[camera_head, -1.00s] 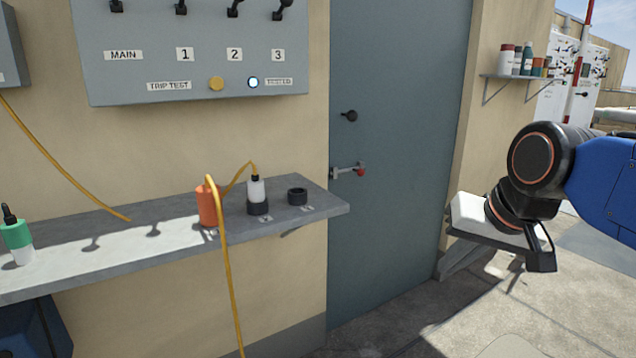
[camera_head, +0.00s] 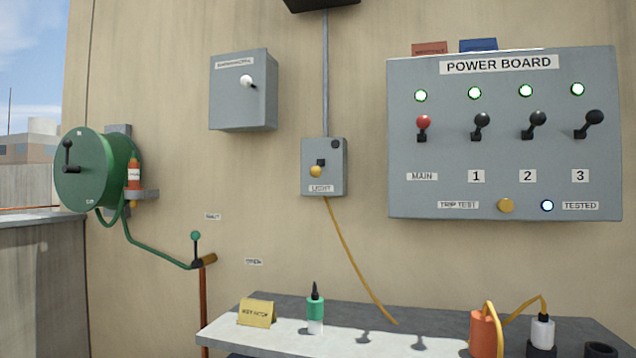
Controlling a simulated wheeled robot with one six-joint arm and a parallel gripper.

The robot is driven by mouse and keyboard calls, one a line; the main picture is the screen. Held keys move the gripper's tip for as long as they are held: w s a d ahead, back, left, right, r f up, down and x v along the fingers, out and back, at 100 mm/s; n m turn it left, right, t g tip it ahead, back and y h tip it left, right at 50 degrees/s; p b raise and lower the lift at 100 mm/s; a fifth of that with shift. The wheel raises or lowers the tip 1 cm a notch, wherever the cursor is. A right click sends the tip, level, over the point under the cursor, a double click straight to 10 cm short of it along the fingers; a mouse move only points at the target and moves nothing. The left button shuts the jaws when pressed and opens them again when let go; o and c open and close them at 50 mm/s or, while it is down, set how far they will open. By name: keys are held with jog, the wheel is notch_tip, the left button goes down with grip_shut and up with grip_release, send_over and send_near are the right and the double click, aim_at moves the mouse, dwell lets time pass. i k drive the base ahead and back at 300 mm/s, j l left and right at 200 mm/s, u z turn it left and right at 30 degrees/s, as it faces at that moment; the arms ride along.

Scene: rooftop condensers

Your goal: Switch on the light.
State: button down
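The light switch box (camera_head: 337,182), a small grey box labelled LIGHT, is on the wall left of the power board. It has a black toggle (camera_head: 321,163) and a yellow round part (camera_head: 315,171) at its front. A dark round spot at its upper right looks unlit. A yellow cord (camera_head: 352,254) runs from its underside to the shelf, and a grey conduit (camera_head: 325,80) rises from its top to a dark fixture (camera_head: 320,4), cut off by the frame. My gripper is not in view now.
The power board (camera_head: 400,203) has a red MAIN lever, levers 1 to 3 and lit green lamps. A grey box (camera_head: 230,110) with a white-knobbed lever hangs further left. The shelf (camera_head: 235,338) below holds a green-white bottle (camera_head: 315,312), a yellow sign (camera_head: 257,313) and an orange can (camera_head: 484,333). A green hose reel (camera_head: 90,170) is far left.

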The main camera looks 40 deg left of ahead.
aim_at(315, 171)
jog(key=u, duration=1.7)
